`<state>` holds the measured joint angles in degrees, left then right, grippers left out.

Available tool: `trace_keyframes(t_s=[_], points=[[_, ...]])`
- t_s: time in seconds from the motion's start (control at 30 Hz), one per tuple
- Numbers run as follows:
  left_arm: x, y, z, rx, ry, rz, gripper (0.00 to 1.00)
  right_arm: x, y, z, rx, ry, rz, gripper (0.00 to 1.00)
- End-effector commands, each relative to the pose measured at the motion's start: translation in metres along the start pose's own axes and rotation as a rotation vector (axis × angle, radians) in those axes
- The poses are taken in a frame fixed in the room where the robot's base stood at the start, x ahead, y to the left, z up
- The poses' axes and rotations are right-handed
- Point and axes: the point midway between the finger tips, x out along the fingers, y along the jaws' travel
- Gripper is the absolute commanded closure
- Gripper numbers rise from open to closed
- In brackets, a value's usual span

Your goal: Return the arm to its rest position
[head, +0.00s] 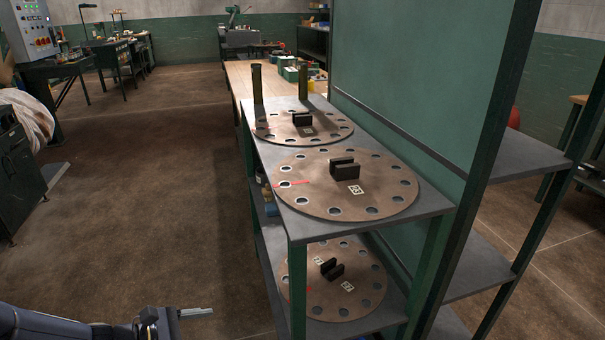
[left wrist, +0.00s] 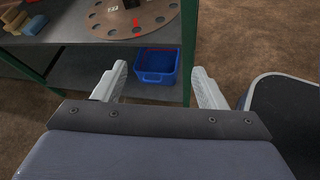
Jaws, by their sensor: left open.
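My left gripper (head: 196,313) reaches in from the bottom left of the head view. It is low, over the brown floor, left of the shelf rack and apart from it. In the left wrist view its two pale fingers (left wrist: 160,88) are spread apart with nothing between them. A brown disc (left wrist: 135,17) with holes lies on a rack shelf beyond the fingers, and a blue bin (left wrist: 157,66) sits below it. My right gripper is in neither view.
The green-framed rack (head: 297,290) holds brown discs with black blocks on its top (head: 345,205) and a lower shelf (head: 335,300). A green panel (head: 430,90) rises behind it. Open floor (head: 160,180) lies to the left. A dark cabinet (head: 18,185) stands at the far left.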

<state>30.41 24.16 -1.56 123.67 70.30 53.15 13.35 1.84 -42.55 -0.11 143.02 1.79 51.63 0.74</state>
Motion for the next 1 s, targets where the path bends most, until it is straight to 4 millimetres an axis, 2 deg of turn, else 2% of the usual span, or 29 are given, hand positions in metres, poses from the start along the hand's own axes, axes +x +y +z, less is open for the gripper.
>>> trace_keyframes(t_s=[0.03, 0.27, 0.4, 0.5, 0.7, 1.0], points=[[-0.003, -0.004, 0.012, 0.061, 0.005, -0.019, 0.35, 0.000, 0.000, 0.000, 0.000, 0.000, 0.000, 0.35], [-0.023, -0.035, 0.059, 0.409, 0.052, -0.142, 0.35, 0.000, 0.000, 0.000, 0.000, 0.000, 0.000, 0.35], [-0.044, -0.067, 0.088, 0.738, 0.115, -0.244, 0.35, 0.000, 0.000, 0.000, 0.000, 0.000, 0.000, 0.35], [-0.064, -0.093, 0.101, 1.016, 0.186, -0.322, 0.35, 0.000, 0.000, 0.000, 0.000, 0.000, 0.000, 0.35], [-0.095, -0.121, 0.104, 1.401, 0.322, -0.421, 0.35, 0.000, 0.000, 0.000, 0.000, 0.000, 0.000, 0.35], [-0.128, -0.136, 0.099, 1.775, 0.514, -0.492, 0.35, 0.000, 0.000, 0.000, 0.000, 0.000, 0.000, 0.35]])
